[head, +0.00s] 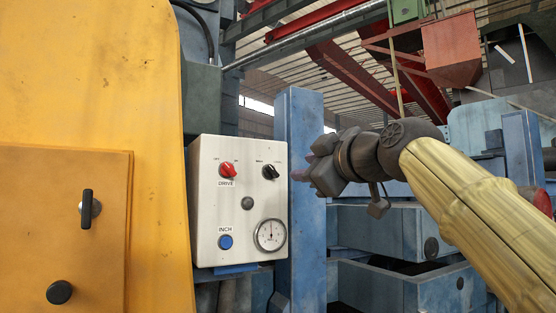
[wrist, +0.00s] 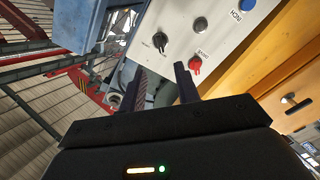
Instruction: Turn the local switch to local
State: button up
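The black rotary switch (head: 270,172) is at the top right of a white control box (head: 205,190). Two small labels sit above it, too small to read surely. The knob looks tilted; which label it points to I cannot tell. It also shows in the wrist view (wrist: 160,42), just beyond the fingertips. My gripper (wrist: 158,77) is open, its two dark fingers apart with nothing between them. In the head view my gripper (head: 299,175) is just right of the box, near the switch. Contact with the switch is not visible.
A red DRIVE knob (head: 228,171) sits left of the switch. A grey button (head: 247,203), a blue INCH button (head: 225,242) and a round gauge (head: 270,235) are below. A yellow housing (head: 90,90) stands left. A blue post (head: 305,120) rises behind the box's right side.

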aim_at(275, 171)
jog(key=shift+r+p+x, duration=0.15)
jog(key=shift+p+x, duration=2.3)
jog(key=shift+p, duration=0.25)
jog(key=shift+r+p+x, duration=0.15)
jog(key=shift+p+x, duration=2.25)
jog(key=shift+p, duration=0.25)
jog(key=shift+w+a+f+p, duration=0.3)
jog(key=shift+w+a+p, duration=0.25)
jog(key=shift+w+p, duration=0.3)
grip_shut()
